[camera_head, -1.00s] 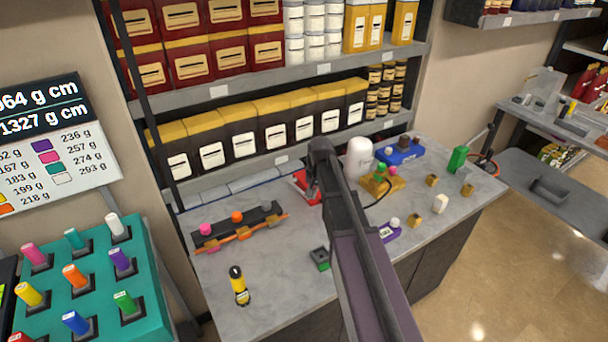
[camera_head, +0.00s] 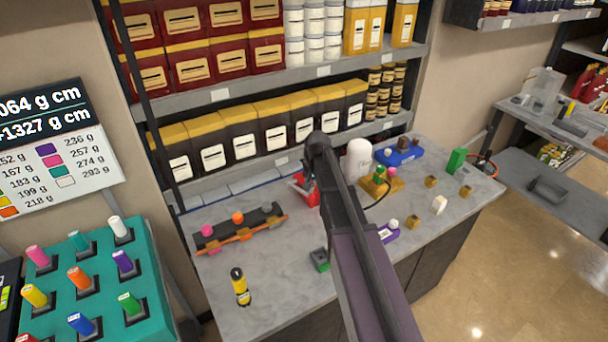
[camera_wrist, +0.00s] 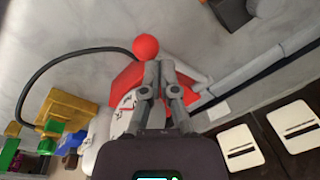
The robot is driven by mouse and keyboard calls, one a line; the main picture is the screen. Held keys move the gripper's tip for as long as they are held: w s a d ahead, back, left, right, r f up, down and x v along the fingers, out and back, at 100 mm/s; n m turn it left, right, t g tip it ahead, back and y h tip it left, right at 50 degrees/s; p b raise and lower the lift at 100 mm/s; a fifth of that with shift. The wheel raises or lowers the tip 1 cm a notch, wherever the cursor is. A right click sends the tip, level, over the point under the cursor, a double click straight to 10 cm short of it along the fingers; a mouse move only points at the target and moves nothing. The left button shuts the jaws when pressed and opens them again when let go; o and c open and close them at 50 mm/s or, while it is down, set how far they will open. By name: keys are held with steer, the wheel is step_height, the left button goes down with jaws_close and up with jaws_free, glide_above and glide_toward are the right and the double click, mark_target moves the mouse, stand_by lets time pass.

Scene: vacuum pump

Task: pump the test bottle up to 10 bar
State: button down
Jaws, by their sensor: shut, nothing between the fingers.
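The red pump (camera_head: 312,192) stands near the back of the grey table, partly hidden behind my arm. In the wrist view its red body (camera_wrist: 123,84) shows with a red ball knob (camera_wrist: 145,47), and a pale, marked surface lies beside the body. My gripper (camera_wrist: 161,68) is shut and empty, its fingertips just below the knob in that picture; I cannot tell whether they touch it. The gripper is mostly hidden in the head view. A white bottle (camera_head: 358,161) stands right of the pump. A black hose (camera_wrist: 62,60) curves toward a yellow block (camera_wrist: 72,108). No pressure reading is legible.
A dark rack with coloured knobs (camera_head: 238,228) lies left of the pump. A yellow-black tool (camera_head: 240,287) and a dark green box (camera_head: 319,260) are nearer the front. A blue device (camera_head: 401,153) stands behind right. Shelves with boxes (camera_head: 231,140) rise behind the table.

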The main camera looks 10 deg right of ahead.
mark_target(302, 191)
steer(key=w+a+r+p, duration=0.1)
steer(key=w+r+p, duration=0.3)
steer(key=r+p, duration=0.1)
steer(key=shift+w+a+r+p, duration=0.25)
steer(key=shift+w+r+p, duration=0.1)
steer(key=shift+r, duration=0.1)
stand_by(1.0)
steer(key=shift+w+r, duration=0.1)
steer(key=shift+w+a+r+p, duration=0.25)
steer(key=shift+w+r+p, duration=0.5)
steer(key=shift+r+p, duration=0.2)
steer(key=shift+w+a+r+p, duration=0.25)
steer(key=shift+w+r+p, duration=0.45)
steer(key=shift+r+p, duration=0.2)
steer(key=s+f+n+b, duration=0.2)
steer(key=s+f+b, duration=0.1)
steer(key=s, duration=1.2)
steer(key=s+f+n+h+b, duration=0.1)
steer(key=s+f+n+b, duration=0.1)
steer(key=s, duration=1.3)
steer(key=shift+f+n+g+b, duration=0.3)
steer(key=shift+f+g+b, duration=0.1)
steer(key=shift+f+b, duration=0.5)
